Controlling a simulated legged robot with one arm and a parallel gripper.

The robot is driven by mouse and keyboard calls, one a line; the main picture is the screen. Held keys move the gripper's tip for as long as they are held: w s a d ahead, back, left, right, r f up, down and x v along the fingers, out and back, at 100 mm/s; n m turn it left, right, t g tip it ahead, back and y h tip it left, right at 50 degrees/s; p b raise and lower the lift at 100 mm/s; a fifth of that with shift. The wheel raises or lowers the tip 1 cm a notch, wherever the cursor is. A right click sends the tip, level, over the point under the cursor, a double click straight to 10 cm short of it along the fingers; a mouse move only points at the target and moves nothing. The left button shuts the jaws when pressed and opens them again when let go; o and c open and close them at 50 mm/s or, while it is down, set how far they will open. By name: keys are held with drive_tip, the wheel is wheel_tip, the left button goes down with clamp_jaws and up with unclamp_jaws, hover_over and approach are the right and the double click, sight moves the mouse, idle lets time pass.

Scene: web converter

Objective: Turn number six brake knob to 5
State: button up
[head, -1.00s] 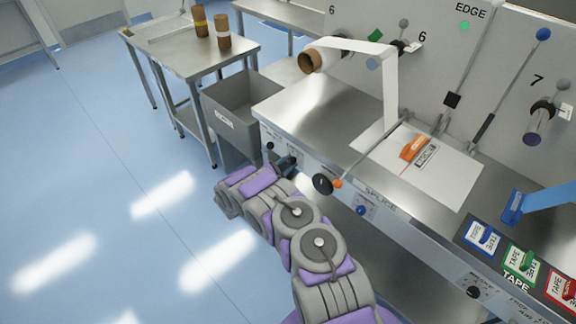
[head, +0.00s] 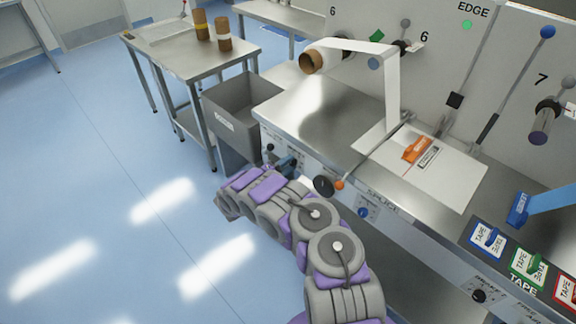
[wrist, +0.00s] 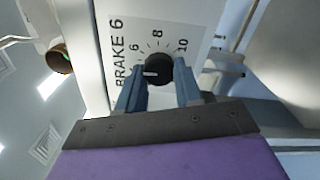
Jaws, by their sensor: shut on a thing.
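The brake 6 knob (wrist: 158,69) is a round black knob on a white dial plate marked "BRAKE 6" in the wrist view. The numbers 6, 8 and 10 show around it. Its white pointer mark points to the left, on the side below the 6. The lower numbers are hidden behind the left finger. My gripper (wrist: 160,85) has its blue fingers on either side of the knob and is shut on it.
A grey bin (head: 232,118) stands behind, left of the bench. The floor on the left is clear.

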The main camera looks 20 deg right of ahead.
drive_tip(key=shift+s+f, duration=0.1)
drive_tip(key=shift+f, duration=0.05)
drive_tip(key=o, duration=1)
drive_tip(key=shift+o, duration=0.2)
drive_tip(key=shift+a, duration=0.1)
drive_tip(key=p+v, duration=0.3)
drive_tip(key=v, duration=1.4)
drive_tip(key=shift+a+p, duration=0.15)
drive_tip(key=shift+p, duration=0.2)
